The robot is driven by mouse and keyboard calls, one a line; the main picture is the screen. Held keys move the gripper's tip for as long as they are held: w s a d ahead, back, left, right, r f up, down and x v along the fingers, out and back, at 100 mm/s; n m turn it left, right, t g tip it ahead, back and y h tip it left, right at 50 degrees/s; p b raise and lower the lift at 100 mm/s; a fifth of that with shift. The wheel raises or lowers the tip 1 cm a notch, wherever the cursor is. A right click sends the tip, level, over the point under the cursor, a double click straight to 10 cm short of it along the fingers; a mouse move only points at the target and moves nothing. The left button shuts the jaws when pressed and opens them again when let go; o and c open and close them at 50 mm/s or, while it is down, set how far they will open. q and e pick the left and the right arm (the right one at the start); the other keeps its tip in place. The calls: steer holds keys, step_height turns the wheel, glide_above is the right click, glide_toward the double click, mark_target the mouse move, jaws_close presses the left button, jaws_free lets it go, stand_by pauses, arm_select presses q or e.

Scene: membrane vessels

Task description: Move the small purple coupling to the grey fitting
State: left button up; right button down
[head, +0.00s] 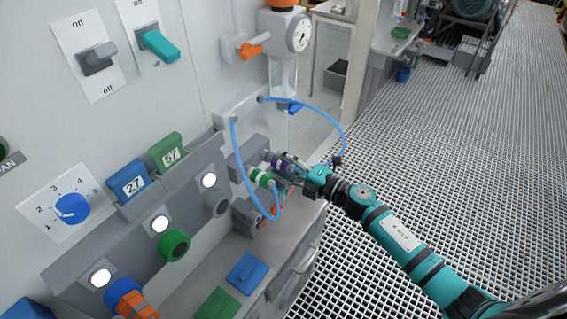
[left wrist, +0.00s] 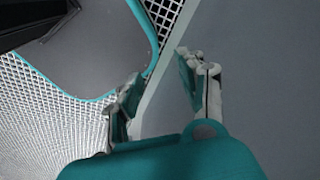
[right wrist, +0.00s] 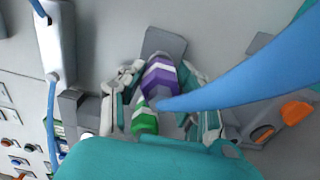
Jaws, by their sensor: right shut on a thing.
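My right gripper (head: 284,164) is shut on the small purple coupling (head: 279,163), a purple piece with white bands. In the right wrist view the purple coupling (right wrist: 160,77) sits between the fingers, with a blue hose passing in front. A green coupling with a white band (head: 262,178) is close beside it, partly hidden by the gripper; it also shows in the right wrist view (right wrist: 146,119). A round grey fitting (head: 216,203) is on the sloped panel, lower left of the gripper and apart from it. My left gripper (left wrist: 165,85) is open and empty, seen only in its own wrist view.
Blue hoses (head: 343,130) loop around the right gripper. A green fitting (head: 174,245) and an orange-and-blue one (head: 125,297) are along the same panel. An orange-handled valve (head: 252,49) and gauge (head: 299,34) are above. Grated floor lies open at right.

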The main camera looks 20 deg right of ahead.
steer(key=shift+w+a, duration=0.35)
steer(key=shift+w, duration=0.1)
stand_by(0.9)
steer(key=c, duration=0.8)
jaws_free()
steer(key=shift+c, duration=0.2)
steer(key=shift+s+d, duration=0.15)
steer(key=v, duration=1.1)
steer(key=shift+s+d, duration=0.2)
steer(key=shift+s, duration=0.05)
